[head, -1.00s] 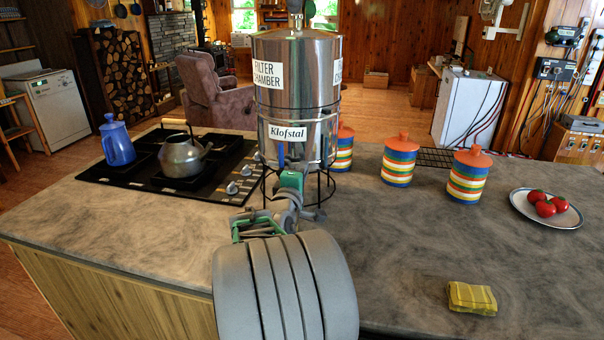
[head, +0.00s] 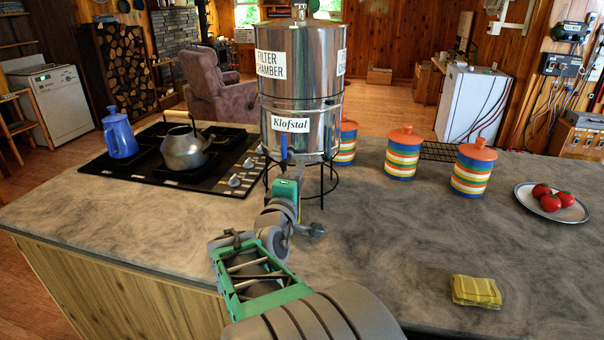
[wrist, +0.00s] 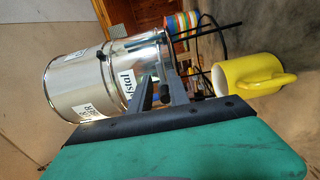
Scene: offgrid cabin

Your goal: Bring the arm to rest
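My gripper shows in the wrist view (wrist: 160,84) with its two grey fingers a little apart and nothing visible between them. In the head view its green body is in front of the lower part of the steel water filter (head: 300,95), and its fingertips are hidden. The filter, labelled Klofstal, stands on a black wire stand with a blue-handled tap. A yellow mug (wrist: 248,75) is beside my fingers in the wrist view, apart from them, near the stand. The mug is hidden in the head view.
A stove with a kettle (head: 184,148) and a blue pot (head: 119,137) is at left. Striped canisters (head: 403,155), a plate of tomatoes (head: 570,213) and a folded yellow cloth (head: 476,291) are at right. The front right of the counter (head: 400,240) is mostly clear.

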